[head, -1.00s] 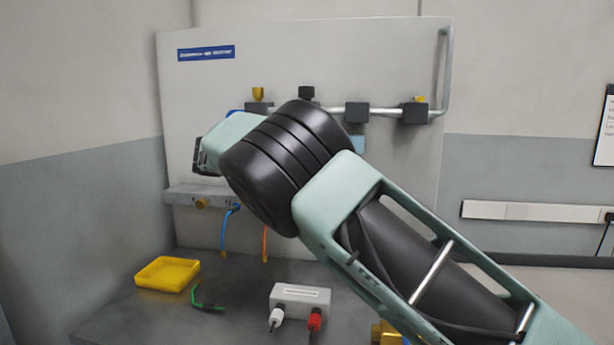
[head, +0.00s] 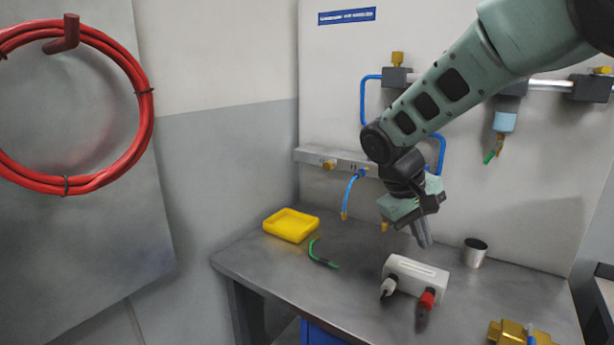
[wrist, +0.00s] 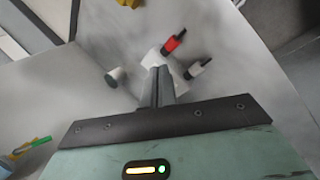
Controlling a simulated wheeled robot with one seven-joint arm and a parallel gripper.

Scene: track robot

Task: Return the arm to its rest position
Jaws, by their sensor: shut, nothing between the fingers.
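My arm reaches in from the upper right in the head view. My gripper (head: 424,240) points down above the bench, just behind a white block (head: 418,273) with one white and one red plug at its front. In the wrist view the two fingers of my gripper (wrist: 157,72) lie together with nothing between them. The white block (wrist: 170,68) is partly hidden behind the fingers there. Whether the fingertips touch anything is hard to tell, but they seem to hang free.
The bench (head: 350,300) holds a yellow tray (head: 291,225), a green-ended cable (head: 321,256), a metal cup (head: 474,252) and a brass fitting (head: 517,332). A panel with a pipe and valves stands behind. A red hose coil (head: 75,100) hangs at left.

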